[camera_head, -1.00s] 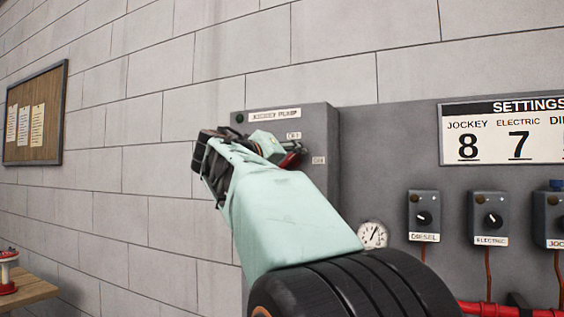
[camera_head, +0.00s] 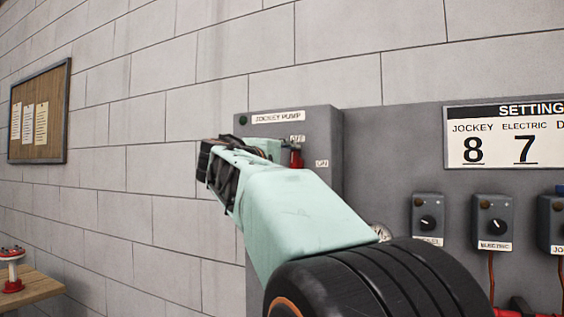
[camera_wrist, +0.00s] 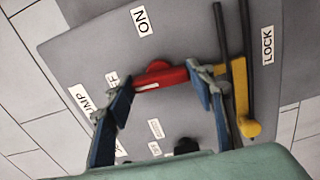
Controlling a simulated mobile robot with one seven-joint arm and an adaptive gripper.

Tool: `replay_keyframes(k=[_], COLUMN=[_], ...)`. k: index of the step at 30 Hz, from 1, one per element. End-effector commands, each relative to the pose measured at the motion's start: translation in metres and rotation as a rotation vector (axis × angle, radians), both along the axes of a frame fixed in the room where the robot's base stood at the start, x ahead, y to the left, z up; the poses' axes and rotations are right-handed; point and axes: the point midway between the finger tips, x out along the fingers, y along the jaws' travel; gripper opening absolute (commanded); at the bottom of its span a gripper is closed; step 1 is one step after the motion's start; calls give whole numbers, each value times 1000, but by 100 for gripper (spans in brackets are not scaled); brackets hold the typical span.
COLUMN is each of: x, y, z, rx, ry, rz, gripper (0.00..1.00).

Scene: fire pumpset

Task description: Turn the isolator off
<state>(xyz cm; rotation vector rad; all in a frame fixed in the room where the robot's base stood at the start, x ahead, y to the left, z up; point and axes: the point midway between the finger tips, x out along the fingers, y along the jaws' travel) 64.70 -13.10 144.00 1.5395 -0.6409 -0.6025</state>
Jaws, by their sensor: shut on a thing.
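The isolator is a grey box (camera_head: 325,130) labelled JOCKEY PUMP on the wall panel, with OFF and ON labels on its face. Its red handle (camera_head: 297,159) shows beside my gripper, standing about upright just under the OFF label. In the wrist view the red handle (camera_wrist: 162,78) lies between my two fingertips (camera_wrist: 161,79), with its left end towards the partly hidden OFF label. The ON label (camera_wrist: 142,21) is clear of it. My gripper is shut on the handle.
Black rods and a yellow bar (camera_wrist: 240,85) stand beside the right finger, near a LOCK label (camera_wrist: 267,45). Several grey switch boxes (camera_head: 491,222) and a settings board (camera_head: 505,135) are to the right. A gauge (camera_head: 381,232) is partly behind my arm.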

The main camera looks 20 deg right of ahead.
Motion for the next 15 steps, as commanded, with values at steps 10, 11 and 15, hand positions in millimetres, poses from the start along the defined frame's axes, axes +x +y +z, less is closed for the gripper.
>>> replay_keyframes(k=[10, 11, 15], x=[0, 0, 0], y=[0, 0, 0], z=[0, 0, -1], rx=[-53, -54, -57], ry=[55, 55, 57], rz=[1, 1, 1], gripper=[25, 25, 25])
